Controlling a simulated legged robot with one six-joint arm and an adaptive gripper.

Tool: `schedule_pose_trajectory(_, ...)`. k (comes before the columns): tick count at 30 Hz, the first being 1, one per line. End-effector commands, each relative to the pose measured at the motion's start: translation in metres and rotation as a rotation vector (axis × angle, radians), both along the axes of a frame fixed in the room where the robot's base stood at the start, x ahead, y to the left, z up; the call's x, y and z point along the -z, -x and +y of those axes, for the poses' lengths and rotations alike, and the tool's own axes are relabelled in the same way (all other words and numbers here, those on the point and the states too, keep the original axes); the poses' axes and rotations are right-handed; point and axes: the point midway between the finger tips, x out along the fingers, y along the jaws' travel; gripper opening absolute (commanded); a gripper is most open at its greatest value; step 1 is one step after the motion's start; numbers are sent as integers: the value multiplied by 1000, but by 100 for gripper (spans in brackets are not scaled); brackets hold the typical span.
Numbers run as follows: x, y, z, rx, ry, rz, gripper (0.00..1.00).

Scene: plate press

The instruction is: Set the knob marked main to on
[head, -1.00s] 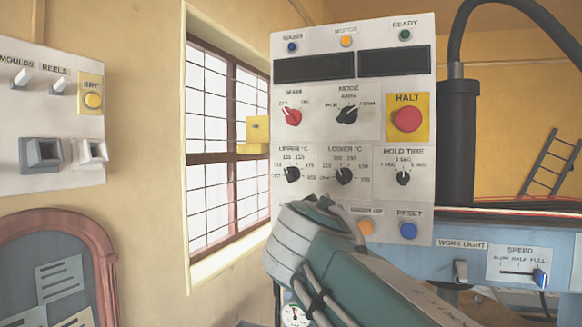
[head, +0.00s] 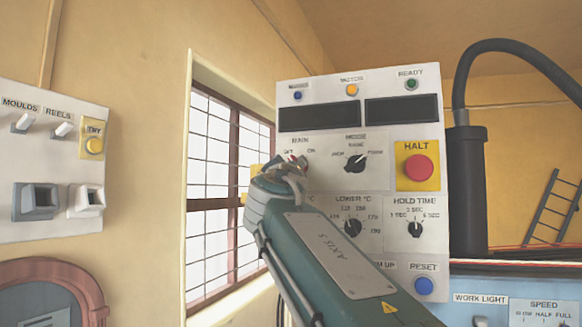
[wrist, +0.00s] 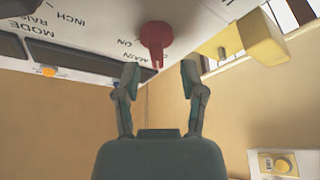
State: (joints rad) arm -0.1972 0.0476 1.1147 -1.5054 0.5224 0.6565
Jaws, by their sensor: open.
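The main knob (wrist: 155,40) is red and shows in the wrist view just ahead of my gripper. Its pointer end extends towards the gap between the fingertips. The panel lettering there is upside down, with ON beside the knob on the left; the OFF mark cannot be made out. My gripper (wrist: 160,74) is open, one finger to each side of the knob's pointer end, with no clear contact. In the head view my gripper (head: 292,166) covers most of the knob, under the MAIN label, and the pointer's direction cannot be read.
The mode knob (head: 356,162) is black and sits close to the right of my gripper. The red HALT button (head: 418,168) is farther right on yellow. A yellow box (wrist: 258,38) juts out beside the panel. My arm hides the upper temperature knob.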

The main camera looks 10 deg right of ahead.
Motion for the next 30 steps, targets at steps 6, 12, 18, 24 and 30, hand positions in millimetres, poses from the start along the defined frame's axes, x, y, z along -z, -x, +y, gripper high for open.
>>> schedule_pose_trajectory(6, -7, -19, -7, 2, -1, 1, 53)
schedule_pose_trajectory(12, -8, -24, -9, 1, 0, 1, 53)
schedule_pose_trajectory(18, -8, -24, -9, 1, 0, 1, 44)
schedule_pose_trajectory(24, -8, -24, -9, 0, 0, 2, 0)
schedule_pose_trajectory(30, -7, -24, -9, -1, -2, 1, 0)
